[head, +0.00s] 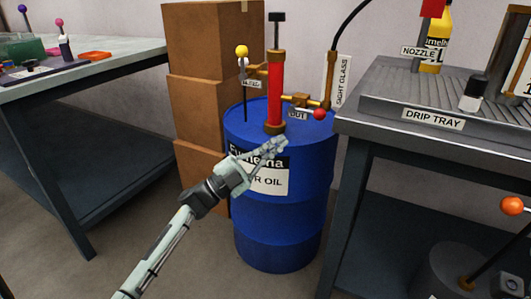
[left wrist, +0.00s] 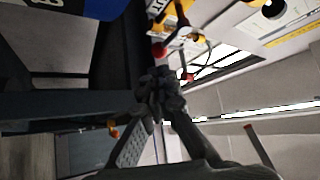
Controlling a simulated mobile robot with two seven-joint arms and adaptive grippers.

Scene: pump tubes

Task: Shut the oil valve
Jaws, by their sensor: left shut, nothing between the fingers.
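A blue oil drum (head: 285,215) carries a pump with a red cylinder (head: 275,92) and brass fittings. On the pump's left side is a lever with a yellow knob (head: 241,51), its label too small to read. On the right side a brass outlet fitting (head: 300,100) labelled OUT has a red knob (head: 320,114). I cannot tell which of these is the oil valve. My left gripper (head: 280,143) is shut and empty, in front of the drum's upper front and below the knobs. Its closed fingers also show in the left wrist view (left wrist: 160,88). My right gripper is not in view.
A metal bench with a drip tray (head: 390,108) stands close at the drum's right, holding a yellow bottle (head: 436,40). Cardboard boxes (head: 195,100) are stacked behind left. Another table (head: 110,58) is at the far left. Floor between it and the drum is open.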

